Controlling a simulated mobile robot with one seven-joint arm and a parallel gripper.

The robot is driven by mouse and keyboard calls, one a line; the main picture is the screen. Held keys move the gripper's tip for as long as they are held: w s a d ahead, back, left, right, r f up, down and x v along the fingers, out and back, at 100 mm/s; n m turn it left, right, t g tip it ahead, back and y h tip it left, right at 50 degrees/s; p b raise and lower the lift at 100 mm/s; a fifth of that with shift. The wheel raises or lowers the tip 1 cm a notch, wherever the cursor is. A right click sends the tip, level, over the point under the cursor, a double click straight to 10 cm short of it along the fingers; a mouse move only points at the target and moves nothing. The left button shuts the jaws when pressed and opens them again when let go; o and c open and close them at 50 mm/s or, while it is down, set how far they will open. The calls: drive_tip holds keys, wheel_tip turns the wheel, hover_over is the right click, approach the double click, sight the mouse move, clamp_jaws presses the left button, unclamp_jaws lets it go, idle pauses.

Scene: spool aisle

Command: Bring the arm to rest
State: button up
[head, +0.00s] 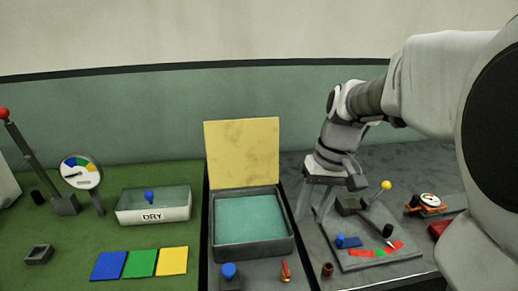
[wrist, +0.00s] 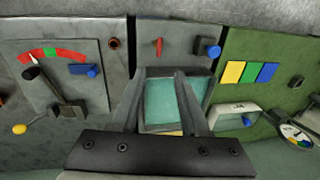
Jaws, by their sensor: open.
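My arm reaches in from the right in the head view, bent at the elbow, with the wrist pointing down. My gripper (head: 314,211) hangs over the gap between the open tray and the dial panel. Its two fingers are apart with nothing between them. In the wrist view, my gripper (wrist: 160,84) shows its fingers spread in front of the teal-bottomed tray (wrist: 203,88). I cannot tell the exact height of the fingertips above the bench.
The tray (head: 246,252) has its yellow lid (head: 242,152) standing up behind it. Right is a panel (head: 357,262) with a lever and yellow knob (head: 385,185). Left are the DRY bin (head: 152,216), coloured squares (head: 141,263), a gauge (head: 82,171) and a red-knobbed lever (head: 3,113).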

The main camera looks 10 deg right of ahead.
drive_tip(key=s+a+r+t+h+p, duration=0.1)
drive_tip(key=s+r+t+p, duration=0.1)
drive_tip(key=s+r, duration=0.3)
drive_tip(key=s+a+r+t+h+p, duration=0.1)
drive_tip(key=s+a+r+t+p, duration=0.1)
drive_tip(key=s, duration=0.5)
wheel_tip(320, 180, up, 3)
drive_tip(key=shift+s+a+f+t+p, duration=0.1)
drive_tip(key=shift+s+a+t+p, duration=0.25)
drive_tip(key=shift+t+p, duration=0.55)
